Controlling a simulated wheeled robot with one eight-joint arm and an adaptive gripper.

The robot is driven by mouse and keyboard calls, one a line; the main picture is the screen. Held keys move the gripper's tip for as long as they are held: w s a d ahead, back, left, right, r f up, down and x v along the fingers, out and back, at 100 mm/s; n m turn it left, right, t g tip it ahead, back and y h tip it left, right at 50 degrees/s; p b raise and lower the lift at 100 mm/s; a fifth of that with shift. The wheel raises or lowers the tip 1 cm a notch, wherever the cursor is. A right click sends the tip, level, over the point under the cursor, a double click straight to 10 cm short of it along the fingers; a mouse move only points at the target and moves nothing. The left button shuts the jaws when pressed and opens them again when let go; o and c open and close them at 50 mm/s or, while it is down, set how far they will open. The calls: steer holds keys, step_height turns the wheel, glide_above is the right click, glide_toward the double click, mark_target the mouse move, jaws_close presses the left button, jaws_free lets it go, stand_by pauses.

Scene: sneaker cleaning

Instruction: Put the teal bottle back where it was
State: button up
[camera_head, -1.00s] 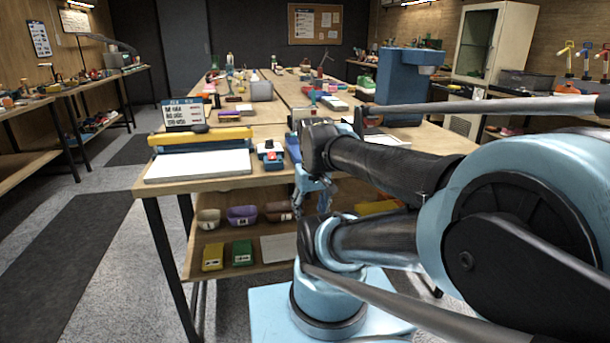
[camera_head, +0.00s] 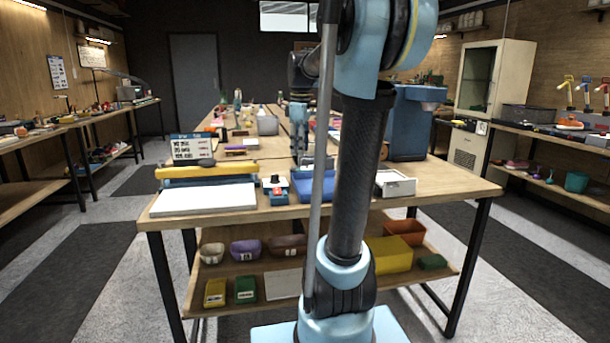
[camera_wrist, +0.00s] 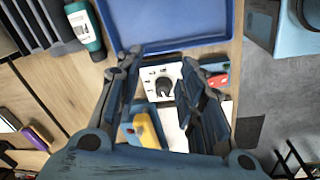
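A teal bottle (camera_wrist: 88,32) with a white label and a dark end is at the upper left of the wrist view, beside a grey slotted rack (camera_wrist: 45,22). A blue tray (camera_wrist: 228,38) lies to its right. I cannot pick out the bottle in the head view. My gripper (camera_wrist: 162,62) has its fingers apart, with nothing held between them; a white panel with a dark knob (camera_wrist: 163,86) shows beyond the gap. In the head view my gripper (camera_head: 299,150) hangs above the bench behind the blue tray (camera_head: 312,188), partly hidden by my arm.
A white board with a yellow bar (camera_head: 205,198) lies at the bench's front left. A small white box (camera_head: 395,184) is at the right. A tall blue machine (camera_head: 408,125) stands behind it. Bins, including a yellow one (camera_head: 388,256), sit on the lower shelf (camera_head: 280,302).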

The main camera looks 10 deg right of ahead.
steer(key=w+r+n, duration=0.4)
steer(key=w+n, duration=0.1)
steer(key=w, duration=0.8)
glide_above(304, 171)
steer(key=w+a, duration=0.2)
steer(key=a, duration=0.1)
steer(key=f, duration=1.2)
steer(key=shift+s+a, duration=0.15)
steer(key=shift+a, duration=0.05)
steer(key=shift+d+f, duration=0.15)
steer(key=shift+f, duration=1.2)
steer(key=shift+d+f, duration=0.15)
steer(key=shift+f, duration=1.15)
jaws_close()
